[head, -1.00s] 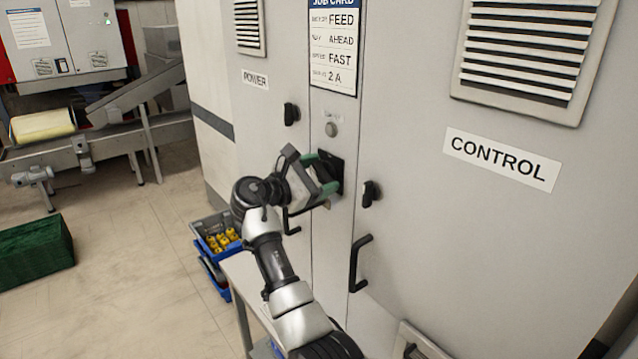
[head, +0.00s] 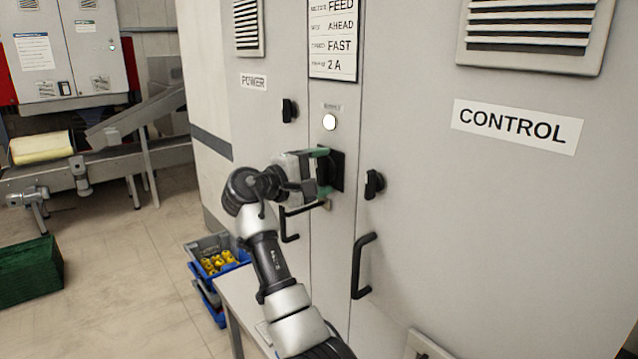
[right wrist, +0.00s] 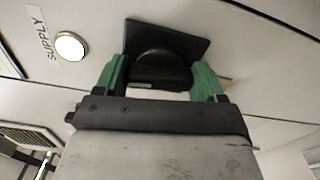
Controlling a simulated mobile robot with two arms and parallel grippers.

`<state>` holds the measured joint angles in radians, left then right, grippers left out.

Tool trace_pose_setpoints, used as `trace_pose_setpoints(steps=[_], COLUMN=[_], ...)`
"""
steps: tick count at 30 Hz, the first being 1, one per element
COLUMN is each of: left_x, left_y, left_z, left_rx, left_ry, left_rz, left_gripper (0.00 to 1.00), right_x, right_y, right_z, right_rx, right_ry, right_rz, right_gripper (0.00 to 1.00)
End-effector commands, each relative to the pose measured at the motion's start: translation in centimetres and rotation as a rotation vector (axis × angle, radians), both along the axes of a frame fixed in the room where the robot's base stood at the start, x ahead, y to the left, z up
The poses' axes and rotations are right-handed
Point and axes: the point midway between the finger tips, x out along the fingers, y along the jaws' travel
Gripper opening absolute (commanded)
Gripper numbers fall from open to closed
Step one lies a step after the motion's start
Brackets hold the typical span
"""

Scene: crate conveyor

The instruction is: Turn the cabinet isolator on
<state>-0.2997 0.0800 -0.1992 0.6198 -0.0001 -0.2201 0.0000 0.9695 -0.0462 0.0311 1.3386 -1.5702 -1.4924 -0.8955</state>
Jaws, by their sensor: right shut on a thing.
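The cabinet isolator, a black rotary handle on a dark square plate (head: 337,170), sits on the narrow middle panel of the grey cabinet. My right gripper (head: 322,174) is shut on the isolator handle, with its green fingers on either side. In the right wrist view the black handle (right wrist: 158,72) lies between the two green fingers of the gripper (right wrist: 160,80). The round supply lamp (head: 329,122) above the isolator glows white; it also shows in the right wrist view (right wrist: 70,46). My left gripper is not in view.
Black door latches (head: 374,184) and pull handles (head: 362,265) stand out on the cabinet doors beside my arm. Blue bins with yellow parts (head: 217,262) stand lower left. A green crate (head: 30,280) is on the floor, with clear floor between.

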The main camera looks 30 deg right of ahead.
Motion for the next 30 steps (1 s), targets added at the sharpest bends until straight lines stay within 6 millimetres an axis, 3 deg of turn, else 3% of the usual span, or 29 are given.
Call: trace_pose_setpoints(steps=[9,26,27,30], left_x=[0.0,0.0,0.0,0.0], left_y=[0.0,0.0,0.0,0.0], left_z=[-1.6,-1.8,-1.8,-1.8], left_rx=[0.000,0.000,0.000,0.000], left_ry=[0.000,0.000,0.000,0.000], left_rz=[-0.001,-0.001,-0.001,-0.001], left_gripper=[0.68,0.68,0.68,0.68], right_x=[0.0,0.0,0.0,0.0], right_y=[0.0,0.0,0.0,0.0], right_z=[-0.3,-0.2,-0.3,-0.2], right_rx=[0.010,0.014,0.014,0.014], right_ry=[-0.127,-0.154,-0.154,-0.154], right_rz=[-0.002,-0.002,-0.002,-0.002], right_gripper=[0.47,0.47,0.73,0.89])
